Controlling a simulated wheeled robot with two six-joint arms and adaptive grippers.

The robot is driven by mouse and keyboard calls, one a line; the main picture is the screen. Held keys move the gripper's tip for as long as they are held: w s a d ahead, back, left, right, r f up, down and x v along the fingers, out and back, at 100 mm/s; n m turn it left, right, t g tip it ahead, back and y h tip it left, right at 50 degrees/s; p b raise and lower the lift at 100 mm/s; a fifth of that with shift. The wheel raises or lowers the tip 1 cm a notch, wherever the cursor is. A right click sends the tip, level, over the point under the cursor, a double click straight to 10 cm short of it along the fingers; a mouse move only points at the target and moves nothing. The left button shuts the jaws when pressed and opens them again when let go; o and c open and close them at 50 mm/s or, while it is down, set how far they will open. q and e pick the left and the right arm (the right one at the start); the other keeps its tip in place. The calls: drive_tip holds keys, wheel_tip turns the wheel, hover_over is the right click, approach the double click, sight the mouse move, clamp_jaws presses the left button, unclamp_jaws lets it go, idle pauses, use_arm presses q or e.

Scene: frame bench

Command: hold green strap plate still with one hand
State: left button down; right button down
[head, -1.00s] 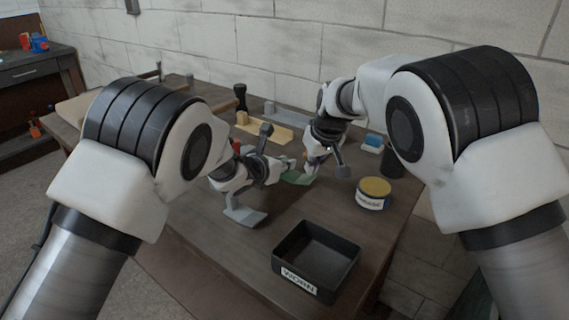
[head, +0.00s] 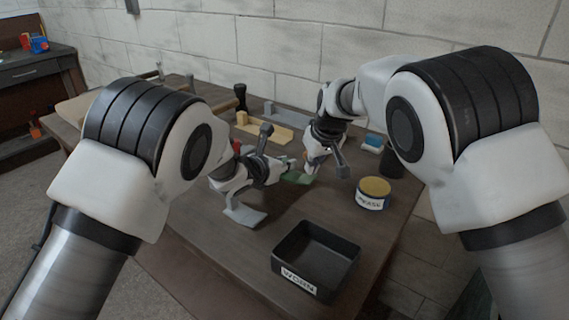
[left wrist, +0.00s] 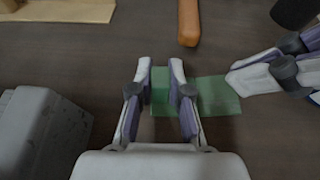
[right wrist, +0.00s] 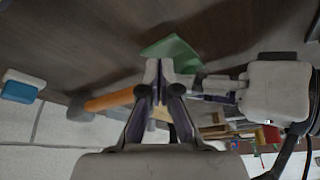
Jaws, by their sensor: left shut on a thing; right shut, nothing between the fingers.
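The green strap plate (head: 298,178) lies on the bench between my two grippers. In the left wrist view it shows as a flat green strip (left wrist: 216,95) with a raised part at its left end. My left gripper (left wrist: 160,80) is shut on that raised part. My right gripper (right wrist: 158,70) is shut and empty; in the left wrist view its tips (left wrist: 234,82) are at the plate's right end. I cannot tell whether they touch it. The plate also shows in the right wrist view (right wrist: 176,52), just beyond the right fingertips. My arms partly hide it in the head view.
A grey bracket (head: 245,213) lies left-front of the plate. A black bin labelled WORN (head: 275,262) stands in front, a grease tin (head: 373,188) at right. An orange handle (left wrist: 188,22) lies just behind the plate. Behind stand a yellowish block (head: 272,132) and a wall.

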sight(311, 180)
drive_tip(key=shift+f, duration=0.75)
idle(0.3)
use_arm(q)
drive_tip(key=shift+s+r, duration=0.1)
drive_tip(key=shift+s, duration=0.05)
use_arm(e)
drive_tip(key=shift+s+f, duration=0.2)
drive_tip(key=shift+f, duration=0.85)
drive_tip(key=shift+r, duration=0.5)
drive_tip(key=shift+w+r, duration=0.15)
drive_tip(key=shift+r, duration=3.55)
use_arm(q)
drive_tip(key=c, duration=1)
unclamp_jaws()
drive_tip(key=shift+c, duration=0.2)
